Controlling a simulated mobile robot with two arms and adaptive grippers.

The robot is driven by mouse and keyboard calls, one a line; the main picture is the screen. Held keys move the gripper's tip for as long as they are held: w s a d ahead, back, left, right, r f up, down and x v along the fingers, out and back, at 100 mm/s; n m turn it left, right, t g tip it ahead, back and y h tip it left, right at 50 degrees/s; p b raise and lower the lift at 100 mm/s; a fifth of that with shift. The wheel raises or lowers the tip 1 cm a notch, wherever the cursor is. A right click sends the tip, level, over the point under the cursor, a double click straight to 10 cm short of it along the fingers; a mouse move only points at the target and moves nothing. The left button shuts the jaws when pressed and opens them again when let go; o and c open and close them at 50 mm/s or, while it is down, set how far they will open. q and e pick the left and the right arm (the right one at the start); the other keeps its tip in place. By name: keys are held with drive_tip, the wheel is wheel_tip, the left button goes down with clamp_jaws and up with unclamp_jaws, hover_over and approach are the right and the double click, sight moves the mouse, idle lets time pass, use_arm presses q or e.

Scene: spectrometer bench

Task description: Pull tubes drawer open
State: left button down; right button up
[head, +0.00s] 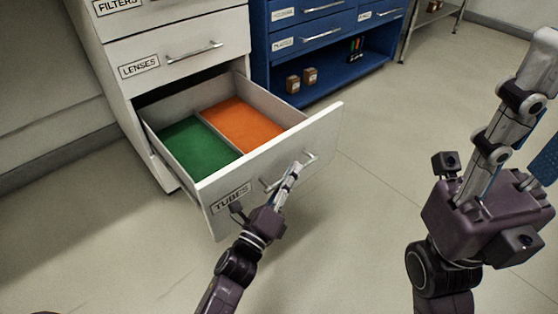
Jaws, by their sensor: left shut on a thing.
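The tubes drawer (327,131) is the lowest drawer of the white cabinet and stands well pulled out. Its front bears a TUBES label (231,198) and a bar handle (309,157). Inside are a green section (197,146) and an orange section (241,124), split by a thin divider. My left gripper (293,168) is at the handle and shut on it; the fingers hide part of the bar. My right gripper (541,62) is raised at the right edge, away from the drawer, and its fingertips are not clear.
The LENSES drawer (188,72) above is shut. A blue cabinet (261,63) stands behind, with small brown boxes (293,84) on its low shelf. The floor (365,180) in front and to the right of the drawer is clear.

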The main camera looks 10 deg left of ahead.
use_arm(q)
drive_tip(key=shift+s+d, duration=0.65)
drive_tip(key=shift+d, duration=0.15)
drive_tip(key=c, duration=2)
unclamp_jaws()
drive_tip(key=shift+c, duration=0.2)
drive_tip(key=v, duration=1.2)
drive_tip(key=shift+f, duration=0.1)
